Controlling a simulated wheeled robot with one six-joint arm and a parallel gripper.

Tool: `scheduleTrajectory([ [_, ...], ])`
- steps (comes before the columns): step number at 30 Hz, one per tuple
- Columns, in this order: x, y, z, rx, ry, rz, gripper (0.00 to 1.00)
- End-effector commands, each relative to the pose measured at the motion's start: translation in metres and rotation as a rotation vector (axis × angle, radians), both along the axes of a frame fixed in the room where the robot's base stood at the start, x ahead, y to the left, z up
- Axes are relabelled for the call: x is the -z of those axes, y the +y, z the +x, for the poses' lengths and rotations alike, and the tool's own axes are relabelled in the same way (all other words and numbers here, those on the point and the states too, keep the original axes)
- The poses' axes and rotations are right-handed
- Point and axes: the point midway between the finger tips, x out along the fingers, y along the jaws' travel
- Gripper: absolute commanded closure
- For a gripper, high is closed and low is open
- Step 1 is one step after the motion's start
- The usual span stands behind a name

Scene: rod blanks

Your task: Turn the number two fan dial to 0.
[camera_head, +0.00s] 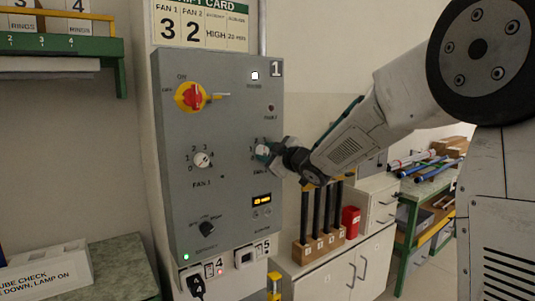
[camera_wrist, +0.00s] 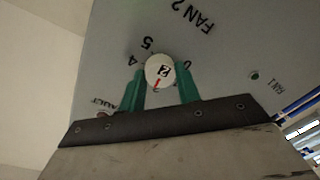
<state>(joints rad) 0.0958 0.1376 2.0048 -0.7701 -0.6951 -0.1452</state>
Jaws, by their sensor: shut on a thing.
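The number two fan dial (camera_head: 261,149) is a small pale round knob on the right side of the grey control panel (camera_head: 225,100). My gripper (camera_head: 269,153) reaches it from the right. In the wrist view the dial (camera_wrist: 161,67) sits between my two green fingers, which are shut on it. A red mark on the dial points down and slightly left in that view. The numerals 4, 5 and 0 show around the dial's far side; those on the near side are mostly hidden, so I cannot tell the number at the mark.
The fan 1 dial (camera_head: 202,160) is to the left, below a red and yellow switch (camera_head: 190,97). A rod rack (camera_head: 318,246) stands on the cabinet to the right.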

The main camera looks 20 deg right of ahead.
Motion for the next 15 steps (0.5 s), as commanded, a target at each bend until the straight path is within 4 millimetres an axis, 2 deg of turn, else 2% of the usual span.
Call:
scheduleTrajectory([
  [15,0.0008,0.0016,-0.0005,-0.002,-0.149,-0.468,0.90],
])
